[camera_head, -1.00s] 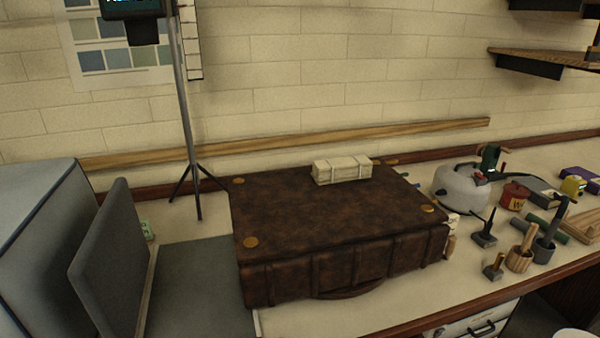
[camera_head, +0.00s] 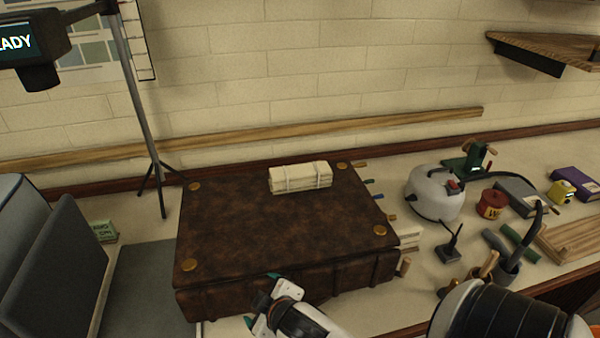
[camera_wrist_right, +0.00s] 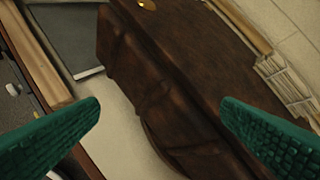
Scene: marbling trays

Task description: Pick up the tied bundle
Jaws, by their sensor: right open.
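The tied bundle (camera_head: 300,178) is a cream stack with two light ties. It lies flat on top of a large brown leather-covered book (camera_head: 265,225), near the book's back edge. In the right wrist view it appears to be the pale banded stack at the right edge (camera_wrist_right: 287,85), partly cut off. My right gripper (camera_head: 262,302) has green fingers and is at the book's front edge, well short of the bundle. In the right wrist view the fingers (camera_wrist_right: 160,108) are wide apart with nothing between them. My left gripper is out of view.
A white round pot (camera_head: 433,192), a red tin (camera_head: 491,204) and several tools stand right of the book. A thin stand (camera_head: 140,110) rises behind left. Grey panels (camera_head: 55,260) stand at the left. A shelf (camera_head: 550,50) hangs upper right. Space above the book is clear.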

